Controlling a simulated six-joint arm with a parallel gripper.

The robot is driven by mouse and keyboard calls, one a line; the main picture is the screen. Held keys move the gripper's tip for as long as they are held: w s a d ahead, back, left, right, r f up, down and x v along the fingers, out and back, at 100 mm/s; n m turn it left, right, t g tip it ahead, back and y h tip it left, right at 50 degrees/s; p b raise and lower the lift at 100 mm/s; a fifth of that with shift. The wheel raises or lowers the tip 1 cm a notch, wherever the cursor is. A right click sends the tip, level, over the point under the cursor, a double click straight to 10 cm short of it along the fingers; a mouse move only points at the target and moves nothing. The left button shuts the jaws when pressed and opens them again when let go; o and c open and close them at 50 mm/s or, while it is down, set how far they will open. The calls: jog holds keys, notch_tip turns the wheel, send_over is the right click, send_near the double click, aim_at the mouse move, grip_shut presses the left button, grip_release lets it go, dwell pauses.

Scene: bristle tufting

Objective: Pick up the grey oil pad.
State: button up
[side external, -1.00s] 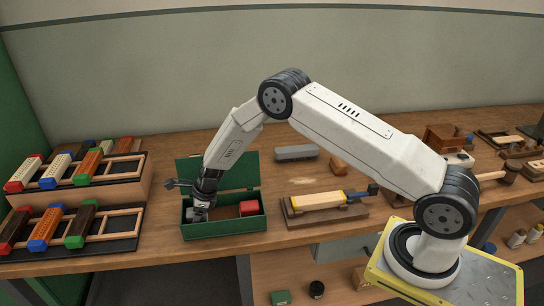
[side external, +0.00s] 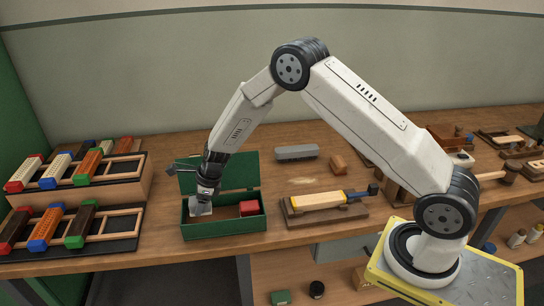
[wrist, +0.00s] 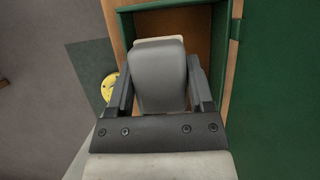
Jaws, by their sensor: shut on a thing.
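The grey oil pad (wrist: 160,76) is between the two fingers of my gripper (wrist: 161,82) in the wrist view, with a pale edge at its far end. In the side view the grey pad (side external: 200,208) hangs below my gripper (side external: 203,197), over the left part of the open green box (side external: 225,228). My gripper is shut on the pad. The box's front wall may hide the pad's lowest part, so I cannot tell how far it clears the floor.
A red block (side external: 249,208) sits in the right part of the box, and the green lid (side external: 240,172) stands open behind. A yellow-handled tool (side external: 316,200) lies on a wooden stand to the right. Racks of coloured brushes (side external: 80,170) are at the left. A grey block (side external: 296,152) lies behind.

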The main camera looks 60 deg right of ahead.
aim_at(207, 203)
jog(key=s+r, duration=0.3)
jog(key=shift+d+r, duration=0.15)
jog(key=shift+r, duration=0.05)
jog(key=s+r, duration=0.3)
jog(key=s, duration=0.5)
jog(key=shift+s+d+r, duration=0.2)
jog(key=shift+d+r, duration=0.05)
jog(key=o, duration=0.6)
jog(key=c, duration=0.4)
